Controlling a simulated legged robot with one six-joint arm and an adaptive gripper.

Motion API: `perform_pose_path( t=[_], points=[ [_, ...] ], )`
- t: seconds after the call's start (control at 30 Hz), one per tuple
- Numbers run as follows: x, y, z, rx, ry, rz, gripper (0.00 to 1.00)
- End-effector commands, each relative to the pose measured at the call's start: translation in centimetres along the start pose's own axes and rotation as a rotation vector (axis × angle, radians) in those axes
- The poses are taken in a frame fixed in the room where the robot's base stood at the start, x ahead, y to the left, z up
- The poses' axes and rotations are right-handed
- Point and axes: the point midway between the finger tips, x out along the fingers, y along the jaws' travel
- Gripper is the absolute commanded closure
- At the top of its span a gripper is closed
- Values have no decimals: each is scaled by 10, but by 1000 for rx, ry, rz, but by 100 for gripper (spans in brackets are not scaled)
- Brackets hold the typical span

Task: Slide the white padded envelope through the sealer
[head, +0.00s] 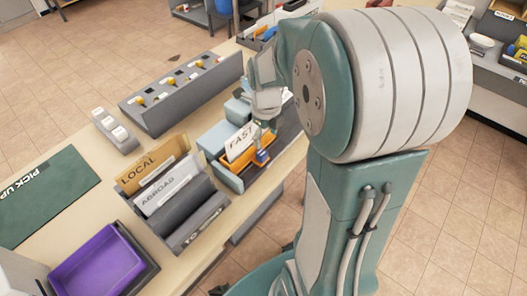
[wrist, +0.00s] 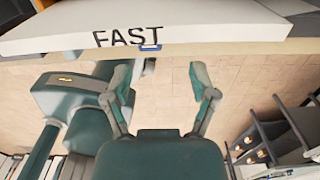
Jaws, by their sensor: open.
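A white envelope marked FAST (head: 241,141) stands tilted in a pale blue and orange device (head: 228,174), which looks like the sealer, on the counter. In the wrist view the envelope (wrist: 190,24) spans the top as a thick white slab. My gripper (wrist: 159,75) is open and empty, its two fingers apart below the envelope's lettered edge. In the head view my gripper (head: 268,108) hangs beside the envelope's right side, partly hidden by my arm. I cannot tell whether a finger touches the envelope. A small blue and yellow piece (head: 261,157) sits at the device's front.
Left of the device stands a grey sorter (head: 190,215) with LOCAL and ABROAD pieces. A purple tray (head: 98,262) and a green PICK UP mat (head: 48,193) lie farther left. A grey panel with yellow knobs (head: 180,92) stands behind. The floor shows at right.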

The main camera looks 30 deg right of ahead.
Motion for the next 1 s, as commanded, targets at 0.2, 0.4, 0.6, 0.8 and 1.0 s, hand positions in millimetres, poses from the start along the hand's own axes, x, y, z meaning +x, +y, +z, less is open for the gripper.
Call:
perform_pose_path(
  t=[0.2,0.4,0.6,0.8,1.0],
  points=[
    [40,4,1,-3,4,-1,26],
    [62,1,0,-4,1,1,26],
    [66,0,0,-3,-2,0,26],
    [65,2,1,-4,-1,-2,57],
    [65,2,1,-4,-1,-1,100]
  ],
)
